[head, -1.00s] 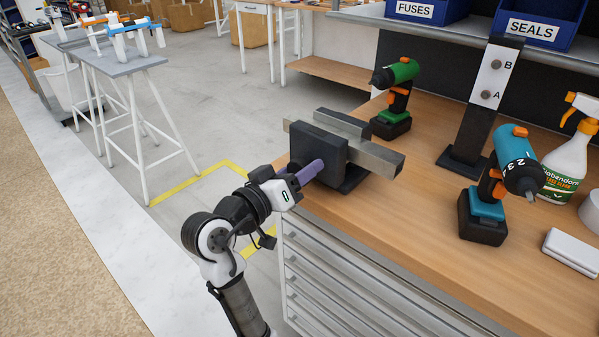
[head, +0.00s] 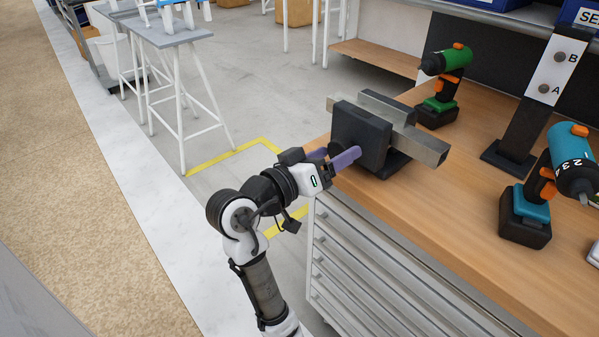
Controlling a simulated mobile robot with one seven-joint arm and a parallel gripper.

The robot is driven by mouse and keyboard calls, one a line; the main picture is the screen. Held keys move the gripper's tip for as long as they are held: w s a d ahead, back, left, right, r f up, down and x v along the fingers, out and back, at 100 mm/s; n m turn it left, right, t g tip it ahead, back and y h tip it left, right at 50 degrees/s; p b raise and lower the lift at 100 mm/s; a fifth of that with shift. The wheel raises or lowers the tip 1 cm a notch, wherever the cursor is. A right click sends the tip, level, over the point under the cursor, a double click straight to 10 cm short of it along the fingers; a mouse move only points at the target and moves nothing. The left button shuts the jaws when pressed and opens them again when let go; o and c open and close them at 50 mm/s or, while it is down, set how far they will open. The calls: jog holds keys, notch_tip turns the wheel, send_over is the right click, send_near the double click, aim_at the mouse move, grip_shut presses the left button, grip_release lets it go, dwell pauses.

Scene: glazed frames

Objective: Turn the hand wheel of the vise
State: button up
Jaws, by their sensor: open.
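The vise (head: 362,138) is dark grey with a pale metal bar across its jaws, and stands at the left corner of the wooden bench. My gripper (head: 333,156) is at the vise's near left face, its two purple fingers apart. A dark part shows between the fingers, probably the hand wheel, but most of it is hidden by them and I cannot make out its rim. I cannot tell whether the fingers touch it. My arm reaches up from the lower left, beside the drawer cabinet.
A green drill (head: 442,85) stands behind the vise and a teal drill (head: 535,195) to its right. A dark post (head: 530,110) with A and B knobs stands between them. The drawer cabinet (head: 385,270) is below the bench. Open floor lies left, with a grey trestle table (head: 170,30).

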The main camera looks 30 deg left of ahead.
jog(key=b+v, duration=0.1)
jog(key=v, duration=1)
jog(key=shift+s+a, duration=0.15)
jog(key=shift+s, duration=0.25)
